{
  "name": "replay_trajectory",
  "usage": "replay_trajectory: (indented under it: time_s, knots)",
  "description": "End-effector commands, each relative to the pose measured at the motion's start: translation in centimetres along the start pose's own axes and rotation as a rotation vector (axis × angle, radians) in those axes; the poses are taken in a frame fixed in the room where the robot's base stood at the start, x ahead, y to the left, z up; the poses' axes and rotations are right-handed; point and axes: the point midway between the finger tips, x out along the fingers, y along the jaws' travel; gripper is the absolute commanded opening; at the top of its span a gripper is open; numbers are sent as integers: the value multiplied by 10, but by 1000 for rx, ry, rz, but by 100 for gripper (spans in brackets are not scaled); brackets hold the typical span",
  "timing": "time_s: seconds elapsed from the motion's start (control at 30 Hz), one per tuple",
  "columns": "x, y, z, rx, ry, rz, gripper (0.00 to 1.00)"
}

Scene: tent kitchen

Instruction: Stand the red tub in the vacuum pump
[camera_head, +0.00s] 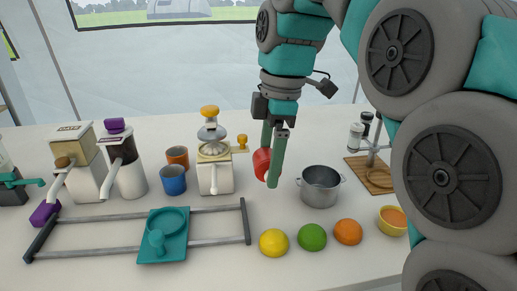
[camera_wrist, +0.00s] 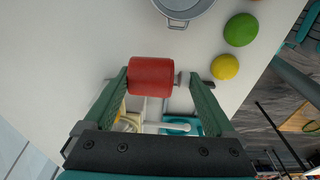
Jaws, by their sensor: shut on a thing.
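My gripper (camera_head: 270,168) is shut on the red tub (camera_head: 261,163) and holds it above the counter, between the cream machine with the yellow knob (camera_head: 214,172) and the steel pot. In the wrist view the tub (camera_wrist: 151,76) sits between the two green fingers (camera_wrist: 157,80), its side towards the camera. I cannot tell for certain which device is the vacuum pump. Candidates are the cream machine, the white machine with a purple cap (camera_head: 128,172) and the teal plate with a round ring (camera_head: 165,238) on rails.
The steel pot (camera_head: 320,188) stands right of my gripper. A lemon (camera_head: 273,242), a lime (camera_head: 312,237) and an orange (camera_head: 348,232) lie in front. Blue (camera_head: 173,181) and orange-brown (camera_head: 177,157) cups stand left of the cream machine. A wooden board (camera_head: 372,172) lies at right.

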Motion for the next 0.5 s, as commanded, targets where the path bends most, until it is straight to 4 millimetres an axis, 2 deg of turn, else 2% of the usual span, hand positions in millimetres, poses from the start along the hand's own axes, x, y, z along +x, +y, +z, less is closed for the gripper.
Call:
replay_trajectory:
  time_s: [0.1,0.3,0.5]
  knots:
    - [1,24,1,2,0,0,19]
    - [4,59,2,2,0,2,19]
    - [8,80,4,1,0,0,19]
